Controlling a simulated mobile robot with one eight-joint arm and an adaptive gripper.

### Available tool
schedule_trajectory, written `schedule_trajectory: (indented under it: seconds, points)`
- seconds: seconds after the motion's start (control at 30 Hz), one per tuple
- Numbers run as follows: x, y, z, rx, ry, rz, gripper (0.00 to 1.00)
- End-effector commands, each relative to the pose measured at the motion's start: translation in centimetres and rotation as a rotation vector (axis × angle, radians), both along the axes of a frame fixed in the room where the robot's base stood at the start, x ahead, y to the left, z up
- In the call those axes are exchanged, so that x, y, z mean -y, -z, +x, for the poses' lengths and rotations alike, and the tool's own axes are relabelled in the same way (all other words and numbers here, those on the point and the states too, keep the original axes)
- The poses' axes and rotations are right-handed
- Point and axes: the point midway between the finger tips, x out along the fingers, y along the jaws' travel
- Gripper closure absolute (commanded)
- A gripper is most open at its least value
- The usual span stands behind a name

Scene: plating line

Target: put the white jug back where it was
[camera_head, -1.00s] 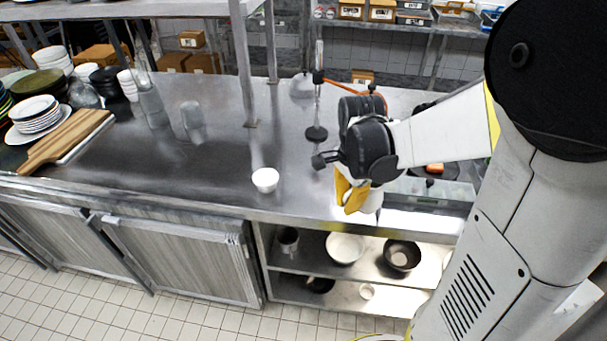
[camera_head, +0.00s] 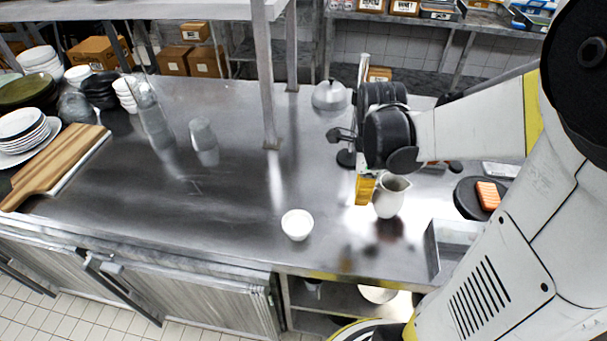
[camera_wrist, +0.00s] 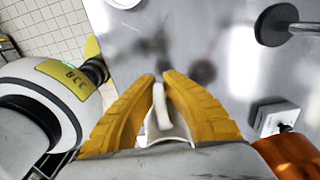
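The white jug (camera_head: 391,197) is at my gripper (camera_head: 366,187) in the head view, upright, over the front right part of the steel counter (camera_head: 235,215). A dark reflection shows below it, and it looks a little above the surface. In the wrist view, the yellow fingers of my gripper (camera_wrist: 160,78) close in on both sides of the jug's white handle (camera_wrist: 161,104). Most of the jug's body is hidden there by the fingers and palm. In the head view my wrist hides part of the fingers.
A white bowl (camera_head: 297,224) stands left of the jug. A dark round board (camera_head: 470,198) with an orange block (camera_head: 488,195) and a metal pan (camera_head: 432,252) are at right. A black-based stand (camera_head: 346,158) is behind.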

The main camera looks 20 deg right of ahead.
Motion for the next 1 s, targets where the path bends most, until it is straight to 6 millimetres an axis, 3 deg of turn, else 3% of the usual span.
schedule_trajectory:
  seconds: [0.2,0.4,0.63,0.87,1.0]
  points:
    - [-4.3,3.6,3.2,0.0,-0.008,0.0,1.0]
    - [-7.0,5.4,5.2,0.0,-0.005,0.0,1.0]
    - [-7.6,6.5,5.7,0.0,-0.001,0.0,1.0]
    - [-7.6,9.8,5.7,0.0,-0.002,0.0,1.0]
    - [-7.6,9.7,5.7,0.0,-0.002,0.0,1.0]
